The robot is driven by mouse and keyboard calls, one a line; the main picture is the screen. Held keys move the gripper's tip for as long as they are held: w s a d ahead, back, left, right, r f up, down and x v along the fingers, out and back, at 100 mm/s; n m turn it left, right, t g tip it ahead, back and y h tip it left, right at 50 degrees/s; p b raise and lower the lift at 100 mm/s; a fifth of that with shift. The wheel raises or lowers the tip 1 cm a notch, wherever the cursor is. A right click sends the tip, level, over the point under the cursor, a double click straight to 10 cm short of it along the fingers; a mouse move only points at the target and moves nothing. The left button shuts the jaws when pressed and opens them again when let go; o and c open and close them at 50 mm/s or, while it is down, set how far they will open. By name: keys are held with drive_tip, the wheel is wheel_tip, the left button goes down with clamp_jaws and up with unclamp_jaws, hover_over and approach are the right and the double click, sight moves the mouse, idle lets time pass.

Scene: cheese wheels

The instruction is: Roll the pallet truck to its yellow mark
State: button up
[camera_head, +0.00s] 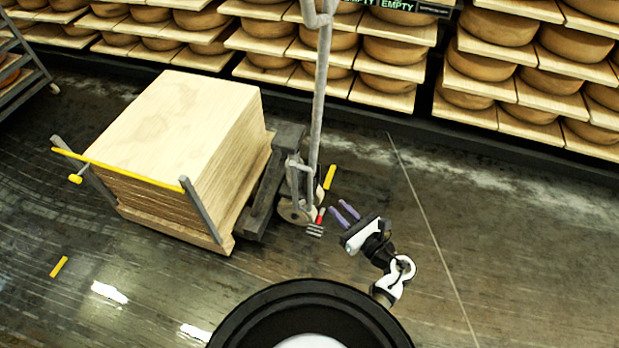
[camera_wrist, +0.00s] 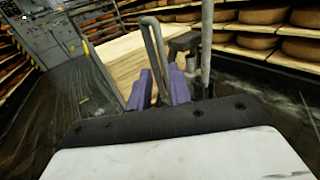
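The pallet truck (camera_head: 264,190) stands left of centre in the head view, with its tall grey tiller (camera_head: 318,100) upright. A stack of pale boards (camera_head: 185,118) rests on it. Two short yellow strips are on the floor: one (camera_head: 330,177) just right of the tiller's foot, one (camera_head: 59,266) at the left, clear of the stack. My gripper (camera_head: 343,209) is right of the tiller's foot, with its two purple fingers apart and nothing visibly held. In the wrist view, a grey metal loop (camera_wrist: 155,45) rises beyond the fingers (camera_wrist: 160,85); contact cannot be told.
Shelves of cheese wheels (camera_head: 480,65) line the back and right. A rack (camera_head: 20,65) stands at the far left. A yellow bar (camera_head: 120,166) between two grey posts crosses the stack's front. The dark, wet-looking floor (camera_head: 520,260) is clear at the right.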

sight(312, 181)
drive_tip(key=p+x, duration=0.2)
drive_tip(key=x, duration=1.1)
drive_tip(key=shift+w+a, duration=0.1)
drive_tip(key=shift+a, duration=0.05)
drive_tip(key=shift+c, duration=0.3)
clamp_jaws()
